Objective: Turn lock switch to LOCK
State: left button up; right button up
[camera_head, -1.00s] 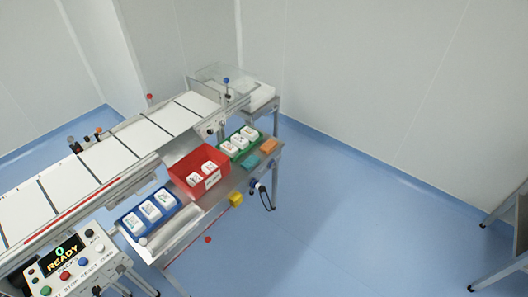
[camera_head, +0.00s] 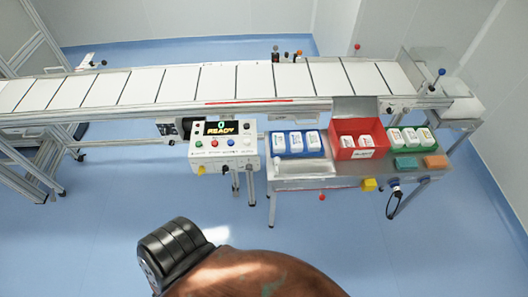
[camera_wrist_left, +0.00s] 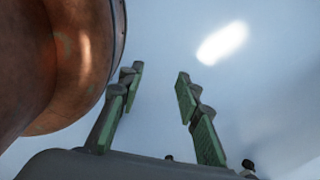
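The control box (camera_head: 223,147) stands in front of the conveyor in the head view. Its display reads "0 READY". My right gripper is not in view.
The conveyor (camera_head: 220,84) runs across the picture behind the box. Right of the box, a side table holds a blue tray (camera_head: 273,144), a red bin (camera_head: 345,127) and a green tray (camera_head: 431,145). A brown, black-ended arm part of mine fills the bottom centre. Blue floor in front is clear.

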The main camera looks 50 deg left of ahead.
aim_at(201, 170)
jog(key=u, duration=2.3)
jog(key=k, duration=1.2)
jog(key=u, duration=1.15)
jog(key=i, duration=1.25)
jog(key=z, duration=0.7)
